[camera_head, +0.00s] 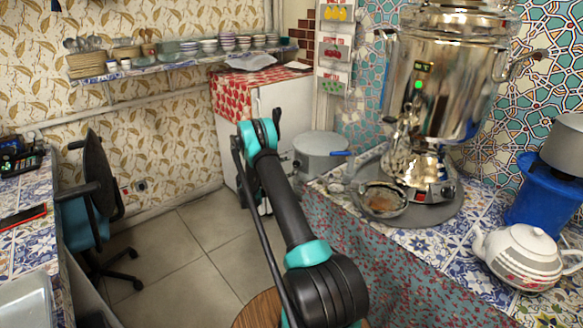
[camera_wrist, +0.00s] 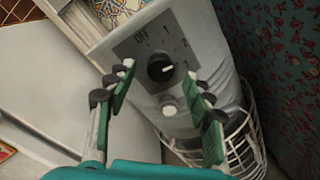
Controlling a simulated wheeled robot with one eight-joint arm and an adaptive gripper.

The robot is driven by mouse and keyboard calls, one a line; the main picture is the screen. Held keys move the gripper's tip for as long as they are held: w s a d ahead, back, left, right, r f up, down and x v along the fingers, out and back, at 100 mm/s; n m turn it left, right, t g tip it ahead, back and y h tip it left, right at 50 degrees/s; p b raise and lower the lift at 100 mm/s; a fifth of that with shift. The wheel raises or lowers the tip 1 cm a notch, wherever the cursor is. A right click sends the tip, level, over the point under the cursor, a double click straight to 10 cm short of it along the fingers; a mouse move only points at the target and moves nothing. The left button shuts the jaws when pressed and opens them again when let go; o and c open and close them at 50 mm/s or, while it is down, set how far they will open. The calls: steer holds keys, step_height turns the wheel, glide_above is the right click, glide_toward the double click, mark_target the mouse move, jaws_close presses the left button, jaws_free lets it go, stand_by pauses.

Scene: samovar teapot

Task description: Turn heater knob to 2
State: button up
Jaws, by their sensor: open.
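The heater (camera_wrist: 222,75), a pale grey unit with a darker dial panel, fills the middle of the wrist view. Its round black heater knob (camera_wrist: 158,70) has a white pointer mark aimed to the right of the picture. Printed marks, including OFF and numbers, surround the knob; the mark at the pointer is too small to read surely. My gripper (camera_wrist: 160,72) is open, with one green-padded finger on each side of the knob in the picture. I see no contact, and the depth gap is unclear. In the head view the heater and gripper do not show.
A white round button (camera_wrist: 169,110) sits below the knob. In the head view, a patterned counter (camera_head: 340,225) holds a samovar (camera_head: 440,85) and teapot (camera_head: 525,257). A chair (camera_head: 95,190) stands left, with open floor (camera_head: 175,260) between.

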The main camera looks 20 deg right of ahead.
mark_target(296, 164)
steer(key=v, duration=1)
steer(key=s+a+m, duration=0.1)
steer(key=a+m, duration=0.1)
steer(key=m, duration=1.1)
steer(key=s+a+m, duration=0.1)
steer(key=a+m, duration=0.1)
steer(key=m, duration=1.2)
steer(key=shift+t, duration=0.4)
steer(key=x, duration=1.7)
steer(key=shift+d+f, duration=0.1)
steer(key=shift+f, duration=0.2)
